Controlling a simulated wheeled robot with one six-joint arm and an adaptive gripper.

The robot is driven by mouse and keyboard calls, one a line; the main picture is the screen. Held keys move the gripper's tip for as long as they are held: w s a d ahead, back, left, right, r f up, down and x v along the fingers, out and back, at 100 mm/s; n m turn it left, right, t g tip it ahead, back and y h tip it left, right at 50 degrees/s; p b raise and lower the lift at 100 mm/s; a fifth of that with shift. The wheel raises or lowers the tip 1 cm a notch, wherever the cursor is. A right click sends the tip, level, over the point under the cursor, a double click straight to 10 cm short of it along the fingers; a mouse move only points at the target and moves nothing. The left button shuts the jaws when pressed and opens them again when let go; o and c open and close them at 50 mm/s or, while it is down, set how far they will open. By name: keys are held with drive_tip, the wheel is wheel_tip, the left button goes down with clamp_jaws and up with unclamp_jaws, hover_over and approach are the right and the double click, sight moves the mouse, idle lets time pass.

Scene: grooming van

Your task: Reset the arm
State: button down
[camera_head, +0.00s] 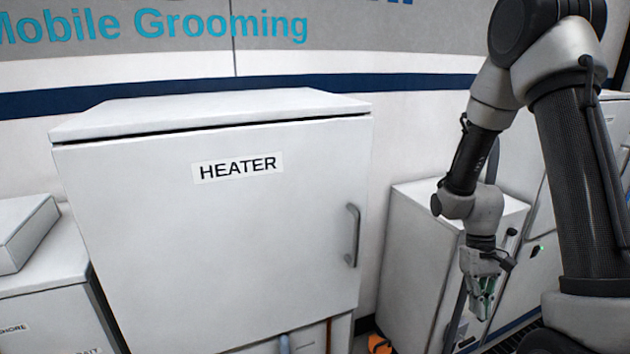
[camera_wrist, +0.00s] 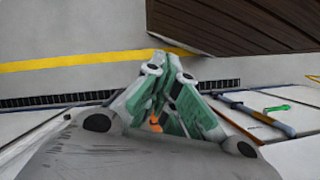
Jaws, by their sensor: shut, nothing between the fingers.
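My gripper (camera_head: 481,296) hangs at the right in the head view, pointing down in front of a white cabinet. It is shut and holds nothing. In the wrist view my gripper (camera_wrist: 172,62) has its green and grey fingers closed together at the tips. My arm stands at the right of the head view, bent with the forearm hanging down.
A large white cabinet marked HEATER (camera_head: 215,235) with a grey handle (camera_head: 352,235) stands left of the arm. A lower white cabinet (camera_head: 415,265) is behind my gripper. A brown panel (camera_wrist: 235,25) and yellow floor stripe (camera_wrist: 75,61) show in the wrist view.

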drive_tip(key=s+r+t, duration=0.3)
drive_tip(key=s+r, duration=0.1)
drive_tip(key=r, duration=0.5)
drive_tip(key=s+a+r+t, duration=0.1)
drive_tip(key=s+r, duration=0.3)
drive_tip(key=r, duration=0.6)
drive_tip(key=s+r+t, duration=0.3)
drive_tip(key=r+t, duration=0.1)
drive_tip(key=r, duration=0.5)
drive_tip(key=shift+s+a+r+m+t, duration=0.3)
drive_tip(key=shift+s+r, duration=0.05)
drive_tip(key=shift+s, duration=0.05)
